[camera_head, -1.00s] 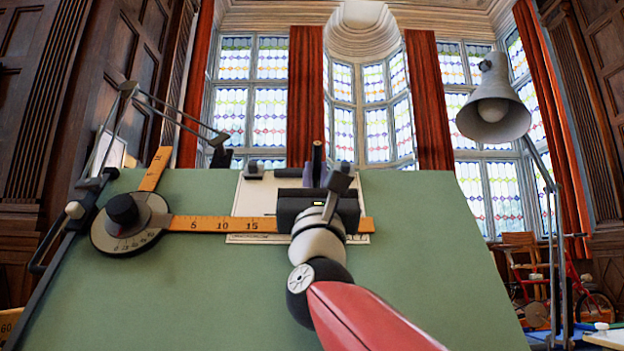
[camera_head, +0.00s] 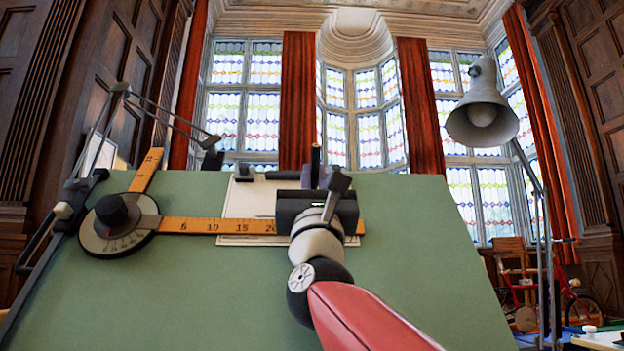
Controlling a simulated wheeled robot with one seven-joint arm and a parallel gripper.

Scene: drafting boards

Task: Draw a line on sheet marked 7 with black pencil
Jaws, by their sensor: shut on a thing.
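My gripper (camera_head: 318,182) is in front of the white sheet (camera_head: 240,203) on the green drafting board, over the ruler. It is shut on a black pencil (camera_head: 315,158), whose dark upper part stands upright above the gripper. The pencil's tip and its contact with the paper are hidden behind my gripper. The sheet is partly covered by the gripper and the ruler. A faint dark mark seems to show on it just above the ruler, left of the gripper. I cannot read a number on the sheet from here.
The orange ruler (camera_head: 200,226) runs across the green board (camera_head: 200,290) from a round protractor head (camera_head: 118,222). A dark clip (camera_head: 244,174) sits at the sheet's top. A grey lamp (camera_head: 482,112) stands at right. The board's lower left is clear.

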